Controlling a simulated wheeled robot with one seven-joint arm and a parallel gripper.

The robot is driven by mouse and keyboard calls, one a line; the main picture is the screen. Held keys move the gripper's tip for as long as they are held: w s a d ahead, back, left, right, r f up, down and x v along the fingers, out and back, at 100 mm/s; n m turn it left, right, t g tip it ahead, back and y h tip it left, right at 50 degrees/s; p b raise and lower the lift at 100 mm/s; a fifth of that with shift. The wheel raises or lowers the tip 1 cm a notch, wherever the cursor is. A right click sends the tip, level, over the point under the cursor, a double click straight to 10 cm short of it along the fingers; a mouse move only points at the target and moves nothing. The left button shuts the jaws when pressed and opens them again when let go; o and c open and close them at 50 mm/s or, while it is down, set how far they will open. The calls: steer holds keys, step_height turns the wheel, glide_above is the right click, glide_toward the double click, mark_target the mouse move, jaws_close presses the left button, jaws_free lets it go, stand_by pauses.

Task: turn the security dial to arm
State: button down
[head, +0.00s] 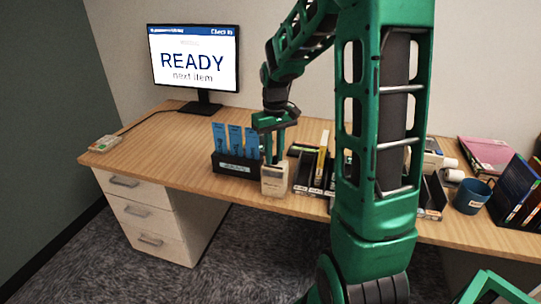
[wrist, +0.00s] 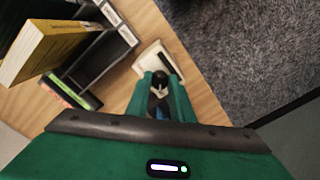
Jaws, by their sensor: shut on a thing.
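A small cream box (head: 274,182) stands at the front edge of the desk, and part of its pale top shows in the wrist view (wrist: 152,57). My gripper (head: 274,158) points down at the top of this box. In the wrist view my gripper (wrist: 160,82) is shut on a small black knob, the security dial (wrist: 159,77), with a finger on each side. In the head view the fingers hide the dial. I cannot read any dial marks or tell which way it points.
A black holder (head: 236,170) with several blue cards stands just left of the box. Black sorting trays (head: 306,178) with a yellow book (head: 322,155) stand to the right. A monitor (head: 193,59) reads "READY next item".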

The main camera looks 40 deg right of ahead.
mark_target(274, 157)
steer(key=shift+a, duration=0.1)
steer(key=m, duration=0.5)
steer(key=shift+m, duration=0.3)
steer(key=m, duration=0.5)
stand_by(0.4)
steer(key=c, duration=1.6)
jaws_free()
steer(key=shift+o, duration=0.2)
steer(key=shift+r, duration=0.25)
step_height(274, 157, up, 10)
steer(key=shift+r, duration=0.15)
